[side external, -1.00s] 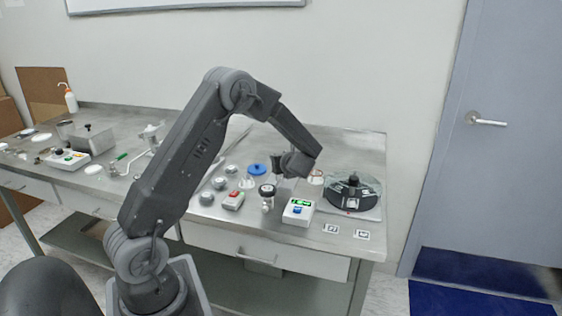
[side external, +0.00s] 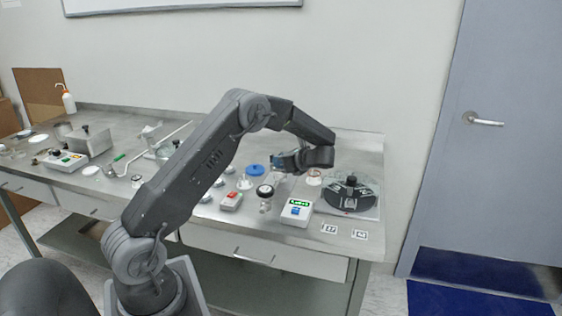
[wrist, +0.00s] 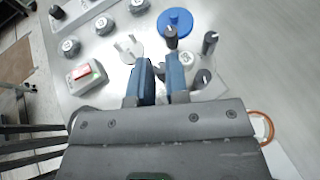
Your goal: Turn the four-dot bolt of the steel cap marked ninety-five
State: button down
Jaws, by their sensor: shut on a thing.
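My gripper (wrist: 160,60) has its blue fingers close together around a thing that they mostly hide. It appears to be a bolt at the lower left of the steel cap (wrist: 188,58). The cap's mark is too small to read surely. Dark-topped bolts stand around the cap: one at its upper left (wrist: 171,36), one at its upper right (wrist: 210,42) and one at its lower right (wrist: 203,78). Their dots are not readable. In the side view my gripper (side external: 279,163) reaches down near the blue lid; the cap is not clear there.
A blue disc (side external: 253,170) lies beside the work. A red-button box (side external: 231,201), a box with a green display (side external: 297,211) and several small round pieces stand in front. A dark round device (side external: 351,194) stands at the right.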

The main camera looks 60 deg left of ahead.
dwell(0.3)
jog(key=c, duration=1.1)
grip_release()
jog(key=m+t, duration=0.3)
jog(key=shift+s+d+r+t+y, duration=0.1)
jog(key=shift+s+t+y, duration=0.2)
jog(key=shift+y, duration=0.1)
jog(key=m+t, duration=0.1)
jog(key=t, duration=0.1)
jog(key=m+t, duration=0.1)
jog(key=m, duration=0.1)
jog(key=shift+s+t, duration=0.2)
jog(key=shift+t, duration=0.2)
jog(key=v, duration=1.3)
jog(key=shift+d+r, duration=0.15)
jog(key=shift+d, duration=0.15)
